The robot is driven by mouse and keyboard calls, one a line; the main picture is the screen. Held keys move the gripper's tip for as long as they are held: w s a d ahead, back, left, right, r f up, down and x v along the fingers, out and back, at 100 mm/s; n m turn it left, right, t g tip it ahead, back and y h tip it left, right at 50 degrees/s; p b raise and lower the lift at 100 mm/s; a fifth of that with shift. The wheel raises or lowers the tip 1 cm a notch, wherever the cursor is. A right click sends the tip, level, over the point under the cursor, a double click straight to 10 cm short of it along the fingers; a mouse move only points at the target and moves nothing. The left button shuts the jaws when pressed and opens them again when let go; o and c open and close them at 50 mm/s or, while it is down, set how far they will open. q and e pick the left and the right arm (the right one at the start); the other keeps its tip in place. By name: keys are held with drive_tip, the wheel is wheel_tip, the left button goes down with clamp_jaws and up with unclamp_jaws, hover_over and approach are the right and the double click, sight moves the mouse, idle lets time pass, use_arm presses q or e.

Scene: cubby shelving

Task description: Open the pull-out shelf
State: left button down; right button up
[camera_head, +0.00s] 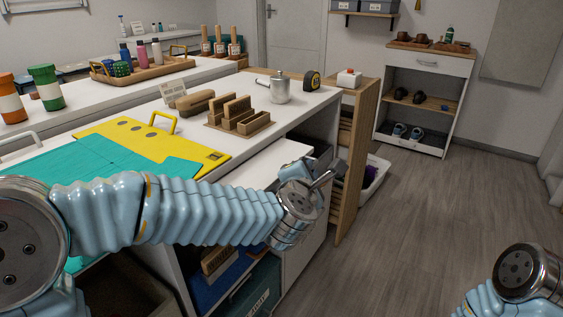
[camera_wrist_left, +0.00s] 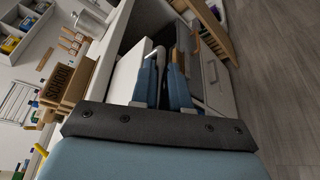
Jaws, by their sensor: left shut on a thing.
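A tall wooden pull-out unit (camera_head: 357,160) stands out from the right end of the white counter, with dark gaps along its left side. My left gripper (camera_head: 325,180) is low in front of the counter's end, left of this wooden unit. In the left wrist view, the gripper's blue-padded fingers (camera_wrist_left: 165,82) are close together around a thin grey bar-like piece (camera_wrist_left: 156,55), beside a white panel (camera_wrist_left: 128,72). I cannot tell which part the grey piece belongs to. My right gripper is out of view; only part of my right arm shows at the bottom right.
A white bin (camera_head: 374,178) is on the floor behind the wooden unit. The wooden floor (camera_head: 420,240) at right is clear.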

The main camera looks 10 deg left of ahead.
use_arm(q)
drive_tip(key=s+d+b, duration=0.1)
drive_tip(key=s+d, duration=0.2)
drive_tip(key=d, duration=0.7)
drive_tip(key=s+d+b, duration=0.1)
drive_tip(key=s+d, duration=0.3)
drive_tip(key=d, duration=0.6)
drive_tip(key=shift+s+d, duration=0.25)
drive_tip(key=shift+f, duration=0.1)
drive_tip(key=c, duration=1.5)
unclamp_jaws()
drive_tip(key=b+v, duration=0.1)
drive_tip(key=v, duration=1.2)
drive_tip(key=shift+s, duration=0.4)
